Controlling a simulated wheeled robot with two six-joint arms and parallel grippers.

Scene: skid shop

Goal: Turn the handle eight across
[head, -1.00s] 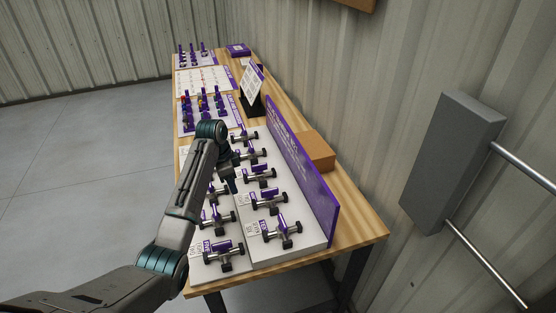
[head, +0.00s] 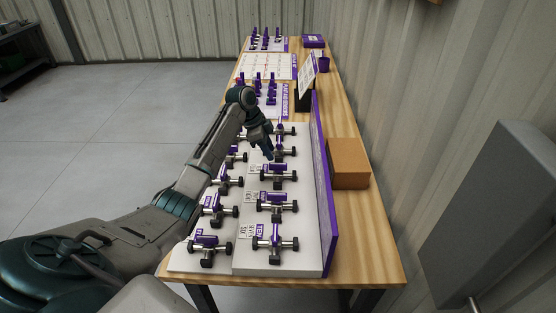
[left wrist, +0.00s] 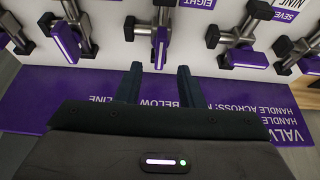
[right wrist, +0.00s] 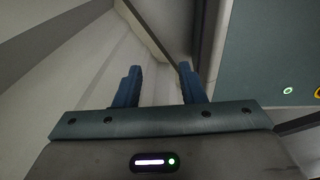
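My left gripper (head: 269,152) is over the valve board (head: 283,263), near the middle valves of its right-hand row. In the left wrist view its fingers (left wrist: 159,70) are apart. A purple handle (left wrist: 160,47) on a grey valve shows between the fingertips; I cannot tell whether they touch it. An upside-down label EIGHT (left wrist: 199,4) is partly cut off at the top edge, between this valve and the one to its right (left wrist: 236,40). I cannot tell which valve it names. My right gripper (right wrist: 158,70) is open and empty, away from the board.
A purple upright sign (head: 321,180) runs along the board's right side, with a brown box (head: 348,162) behind it. Neighbouring valves with black end knobs stand close on both sides. More boards and a tilted card (head: 306,84) stand farther along the wooden table (head: 371,245). A grey wall box (head: 495,205) is at right.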

